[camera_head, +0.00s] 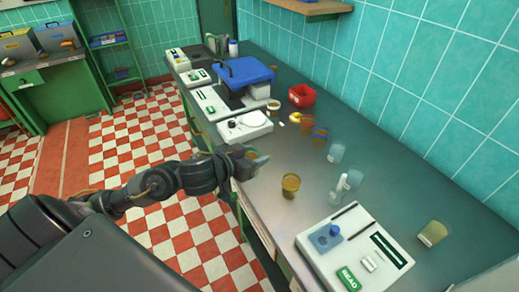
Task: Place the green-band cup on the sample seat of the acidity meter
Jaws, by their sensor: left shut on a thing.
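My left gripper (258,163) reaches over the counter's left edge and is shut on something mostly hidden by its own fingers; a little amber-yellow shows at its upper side. I cannot tell whether that is the green-band cup. An amber cup (290,186) stands upright on the counter, just right of and apart from the gripper; its band colour is unclear. My right gripper is not in view.
Other cups stand along the counter: amber ones (307,123) (320,137), clear ones (336,152) and a pale yellow one (434,233). A white bottle (341,186) is mid-counter. A white instrument (245,125), a blue-lidded box (245,72) and a red bin (301,95) stand further back.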

